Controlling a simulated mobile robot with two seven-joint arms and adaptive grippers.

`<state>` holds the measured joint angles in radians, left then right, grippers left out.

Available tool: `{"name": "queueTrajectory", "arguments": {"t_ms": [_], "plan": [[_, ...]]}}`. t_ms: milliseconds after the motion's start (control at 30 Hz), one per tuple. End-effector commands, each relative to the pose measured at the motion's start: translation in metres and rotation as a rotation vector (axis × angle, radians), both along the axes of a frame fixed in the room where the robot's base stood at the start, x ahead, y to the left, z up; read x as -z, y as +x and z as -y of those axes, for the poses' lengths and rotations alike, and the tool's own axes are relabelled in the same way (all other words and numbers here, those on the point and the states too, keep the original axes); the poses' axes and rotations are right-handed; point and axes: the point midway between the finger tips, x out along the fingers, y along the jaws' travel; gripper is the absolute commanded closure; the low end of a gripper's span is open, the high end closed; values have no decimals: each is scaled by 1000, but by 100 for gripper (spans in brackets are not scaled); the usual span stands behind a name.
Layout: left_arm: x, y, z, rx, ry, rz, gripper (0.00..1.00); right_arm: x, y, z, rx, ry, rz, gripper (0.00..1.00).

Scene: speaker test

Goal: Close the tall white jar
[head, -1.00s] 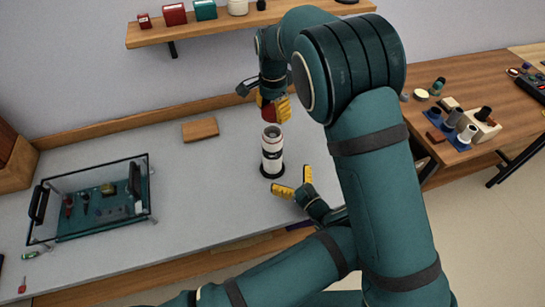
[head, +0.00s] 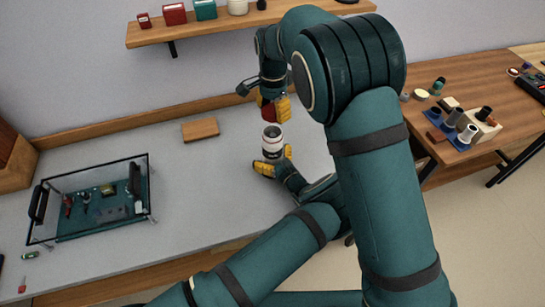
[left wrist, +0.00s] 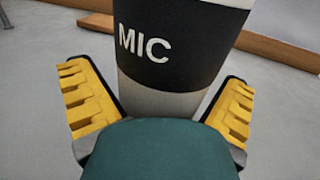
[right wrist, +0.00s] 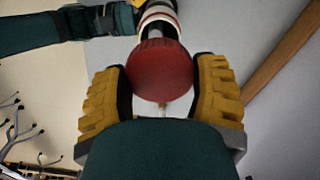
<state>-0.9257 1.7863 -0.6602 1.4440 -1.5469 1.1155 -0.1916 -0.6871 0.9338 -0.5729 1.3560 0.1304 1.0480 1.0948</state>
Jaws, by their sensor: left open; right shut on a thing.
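The tall white jar (head: 272,144) stands upright on the grey table, its mouth open at the top. The left wrist view shows its black band lettered "MIC" (left wrist: 150,42). My left gripper (head: 277,161) is open low at the jar, one yellow finger on each side; in the left wrist view gaps show between fingers and jar. My right gripper (head: 273,105) is shut on a red round lid (right wrist: 160,68), held above the jar's mouth and apart from it. In the right wrist view the jar's rim shows partly behind the lid.
A clear-walled bin (head: 148,186) with black handles and small items stands at the left. A wooden block (head: 200,129) lies behind. A wall shelf (head: 225,26) is above, and a wooden side table (head: 470,85) holds several items. The table between bin and jar is clear.

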Motion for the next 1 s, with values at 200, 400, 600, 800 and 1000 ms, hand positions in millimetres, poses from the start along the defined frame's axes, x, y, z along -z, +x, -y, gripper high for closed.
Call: {"name": "queueTrajectory", "arguments": {"t_ms": [200,400,600,800,1000], "plan": [[0,0,0,0,0,0,46,0,0,0,0,0,0,47],[0,0,0,0,0,0,76,0,0,0,0,0,0,47],[0,0,0,0,-1,1,76,11,-1,0,0,-2,-2,47],[0,0,0,0,-1,1,76,38,-2,-1,0,-3,-1,47],[0,0,0,0,-1,0,76,49,-2,-1,1,-2,1,47]]}}
